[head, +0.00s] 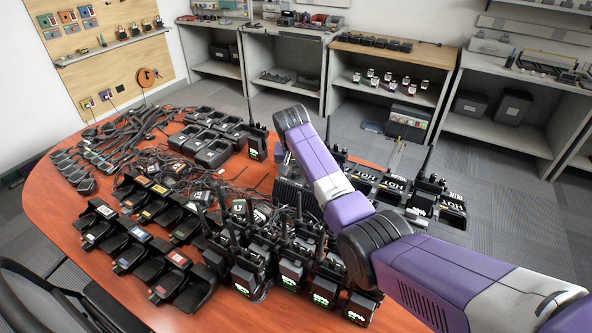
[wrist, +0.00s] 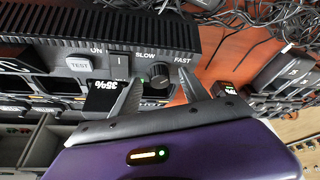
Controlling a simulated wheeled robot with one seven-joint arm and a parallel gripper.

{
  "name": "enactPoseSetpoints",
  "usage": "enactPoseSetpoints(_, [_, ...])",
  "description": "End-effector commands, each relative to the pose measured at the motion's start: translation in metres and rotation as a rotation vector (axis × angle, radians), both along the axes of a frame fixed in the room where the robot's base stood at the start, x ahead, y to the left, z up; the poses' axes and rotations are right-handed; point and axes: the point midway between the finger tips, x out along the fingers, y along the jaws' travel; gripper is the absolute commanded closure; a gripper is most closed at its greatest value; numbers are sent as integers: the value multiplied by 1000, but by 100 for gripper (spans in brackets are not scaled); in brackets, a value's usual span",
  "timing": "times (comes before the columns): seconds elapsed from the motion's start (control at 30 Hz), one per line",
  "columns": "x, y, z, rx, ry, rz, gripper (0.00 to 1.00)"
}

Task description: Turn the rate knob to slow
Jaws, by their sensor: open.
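In the wrist view a dark round rate knob (wrist: 160,75) sits on the front panel of a black ribbed charger unit (wrist: 105,42). SLOW is printed up and left of the knob, FAST to its right. A pale mark shows near the knob's top; its exact pointing is too small to tell. My gripper (wrist: 158,79) is open, with one grey finger on each side of the knob in the picture. I cannot tell whether either finger touches it. In the head view my purple arm reaches over the table and hides my gripper and the knob.
Beside the knob are a TEST button (wrist: 80,65) and an ON switch (wrist: 121,66). A small display reading 35% (wrist: 101,94) lies by the left finger. Several radios (head: 290,270) crowd the wooden table (head: 65,220) near my arm. Black cables (wrist: 245,20) lie behind.

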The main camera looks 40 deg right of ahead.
Motion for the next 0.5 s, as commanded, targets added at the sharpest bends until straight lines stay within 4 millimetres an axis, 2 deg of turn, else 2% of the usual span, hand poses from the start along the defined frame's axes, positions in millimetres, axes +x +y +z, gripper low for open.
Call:
enactPoseSetpoints(0.17, [0, 0, 0, 0, 0, 0, 47])
enactPoseSetpoints(0.43, [0, 0, 0, 0, 0, 0, 98])
enactPoseSetpoints(0.5, [0, 0, 0, 1, 1, 0, 100])
